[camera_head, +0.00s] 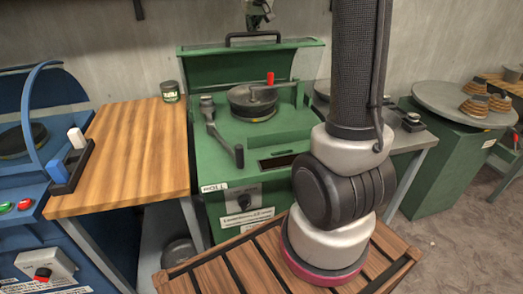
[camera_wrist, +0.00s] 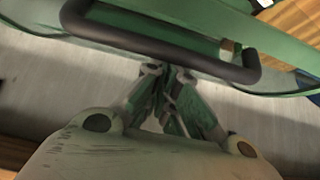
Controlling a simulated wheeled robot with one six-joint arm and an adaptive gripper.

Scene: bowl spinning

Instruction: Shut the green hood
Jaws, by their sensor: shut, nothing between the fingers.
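The green hood (camera_head: 215,68) stands raised over the green machine (camera_head: 215,150), its clear side panels showing. A black bar handle (camera_head: 253,36) runs along its upper edge. My gripper (camera_head: 259,16) is high by the wall, just above the handle in the head view. In the wrist view the handle (camera_wrist: 150,42) crosses in front of the hood (camera_wrist: 285,45), and my gripper (camera_wrist: 172,80) is shut and empty, its fingertips close to the bar. I cannot tell whether they touch it.
Under the hood sit a dark round wheel head (camera_head: 252,103) with a red knob and a lever (camera_head: 225,140). A round grey table (camera_head: 465,103) stands right.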

